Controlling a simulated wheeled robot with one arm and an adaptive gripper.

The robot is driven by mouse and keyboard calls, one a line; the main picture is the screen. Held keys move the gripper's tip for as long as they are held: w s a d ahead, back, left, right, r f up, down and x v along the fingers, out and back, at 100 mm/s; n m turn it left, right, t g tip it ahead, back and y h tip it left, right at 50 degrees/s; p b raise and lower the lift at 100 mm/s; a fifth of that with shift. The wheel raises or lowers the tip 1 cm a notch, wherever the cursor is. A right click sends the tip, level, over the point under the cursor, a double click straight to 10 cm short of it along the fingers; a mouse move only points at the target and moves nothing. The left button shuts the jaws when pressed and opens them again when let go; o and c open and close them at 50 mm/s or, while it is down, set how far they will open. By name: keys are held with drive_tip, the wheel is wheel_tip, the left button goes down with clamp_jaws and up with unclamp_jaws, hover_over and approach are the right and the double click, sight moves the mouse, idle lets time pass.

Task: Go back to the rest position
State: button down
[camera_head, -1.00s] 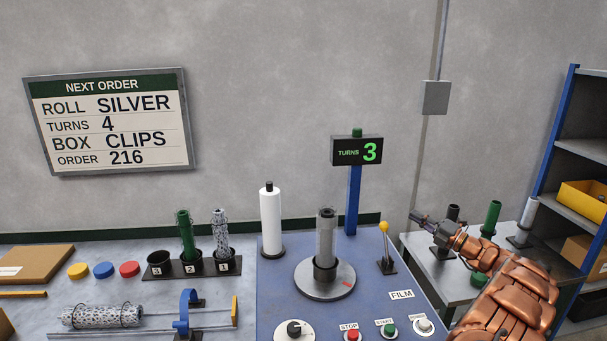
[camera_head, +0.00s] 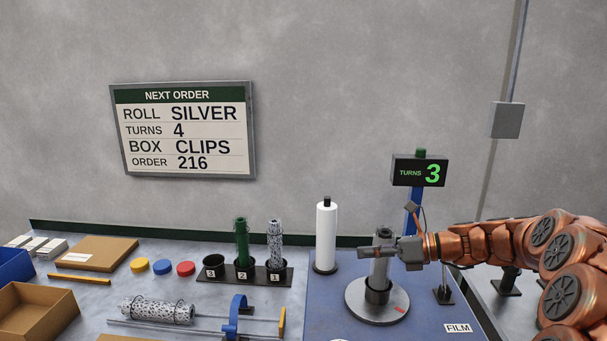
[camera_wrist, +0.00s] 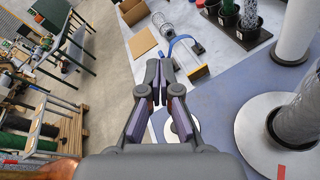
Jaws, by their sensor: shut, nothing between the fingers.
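My gripper (camera_head: 391,251) is in front of the upright grey roll (camera_head: 379,270) in the head view and hides part of it. The roll stands on the round turntable (camera_head: 359,310) of the blue film machine. My copper arm reaches in from the right. The turns display (camera_head: 419,172) reads 3, with a green lamp on top. The order board (camera_head: 184,130) reads silver, 4 turns, clips, order 216.
A white film roll (camera_head: 326,236) stands left of the turntable. A rack (camera_head: 246,275) holds green and silver mesh rolls; slot 3 looks empty. A mesh roll (camera_head: 157,310) lies near a blue clamp (camera_head: 236,315). Open floor (camera_wrist: 112,75) shows in the wrist view.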

drive_tip(key=s+a+f+n+g+h, duration=0.1)
drive_tip(key=s+a+n+g+h, duration=0.2)
drive_tip(key=s, duration=0.4)
drive_tip(key=s+a+f+n+g+h, duration=0.1)
drive_tip(key=s+a+f+n, duration=0.15)
drive_tip(key=s+n, duration=0.45)
drive_tip(key=s+a+n+g+h, duration=0.2)
drive_tip(key=s+a+n, duration=0.1)
drive_tip(key=s, duration=0.5)
drive_tip(key=s+d+f+n+h, duration=0.2)
drive_tip(key=s+d+n, duration=0.2)
drive_tip(key=s, duration=0.3)
drive_tip(key=s+d+f+n+h, duration=0.2)
drive_tip(key=s+d+n+h, duration=0.1)
drive_tip(key=s, duration=0.3)
drive_tip(key=s+d+f+n+h+b, duration=0.1)
drive_tip(key=s+d+f+n+h, duration=0.1)
drive_tip(key=s+n, duration=0.4)
drive_tip(key=s+d+h, duration=0.1)
drive_tip(key=d, duration=0.1)
drive_tip(key=shift+s+d+f, duration=0.3)
drive_tip(key=shift+d+f, duration=0.05)
drive_tip(key=shift+d, duration=0.05)
